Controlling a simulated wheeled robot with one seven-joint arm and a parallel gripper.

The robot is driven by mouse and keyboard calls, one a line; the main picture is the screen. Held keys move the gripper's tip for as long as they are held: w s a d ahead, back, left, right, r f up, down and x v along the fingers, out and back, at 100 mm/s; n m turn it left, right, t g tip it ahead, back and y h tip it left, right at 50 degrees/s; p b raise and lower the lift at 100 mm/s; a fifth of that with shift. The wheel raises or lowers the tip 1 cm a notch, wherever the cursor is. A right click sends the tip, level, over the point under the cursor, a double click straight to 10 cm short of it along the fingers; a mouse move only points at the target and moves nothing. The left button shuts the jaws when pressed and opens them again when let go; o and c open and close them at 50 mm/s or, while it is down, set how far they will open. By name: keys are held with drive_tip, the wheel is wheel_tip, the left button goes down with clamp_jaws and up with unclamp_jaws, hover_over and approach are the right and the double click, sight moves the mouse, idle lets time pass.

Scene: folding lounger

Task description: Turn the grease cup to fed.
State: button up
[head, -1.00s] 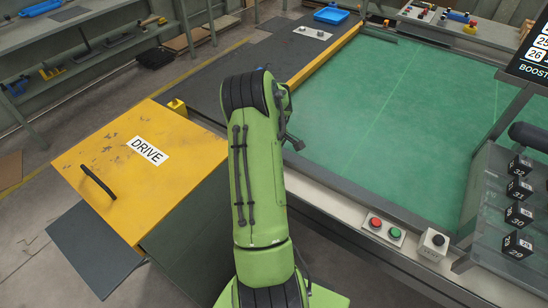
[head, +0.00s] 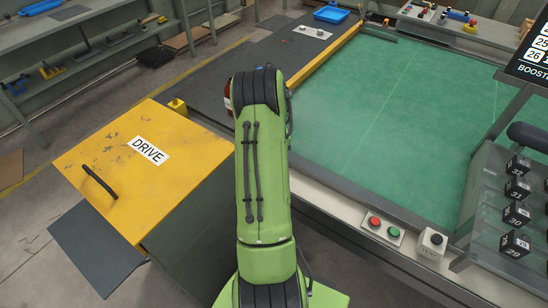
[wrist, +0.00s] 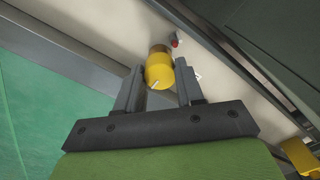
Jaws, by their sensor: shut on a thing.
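The grease cup (wrist: 160,74) is a yellow cylinder with a white line mark on its end, in the upper middle of the wrist view. A brownish neck joins it to a pale panel behind it. My gripper (wrist: 157,84) is shut on the cup, with one dark finger on each side. The white line slants on the cup's lower end. In the head view my green arm hides the cup and the gripper.
A small red spot (wrist: 175,42) and a white tag (wrist: 197,76) sit on the panel near the cup. A green bed (head: 405,105) lies to the right of my arm, and a yellow DRIVE cover (head: 120,165) to the left. Red and green buttons (head: 384,227) sit on the front rail.

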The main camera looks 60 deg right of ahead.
drive_tip(key=m, duration=0.4)
drive_tip(key=shift+m, duration=0.3)
drive_tip(key=m, duration=0.4)
drive_tip(key=shift+m, duration=0.3)
drive_tip(key=m, duration=0.4)
drive_tip(key=shift+m, duration=0.3)
drive_tip(key=m, duration=1.3)
drive_tip(key=shift+m, duration=0.3)
drive_tip(key=m, duration=0.4)
drive_tip(key=shift+m, duration=2.1)
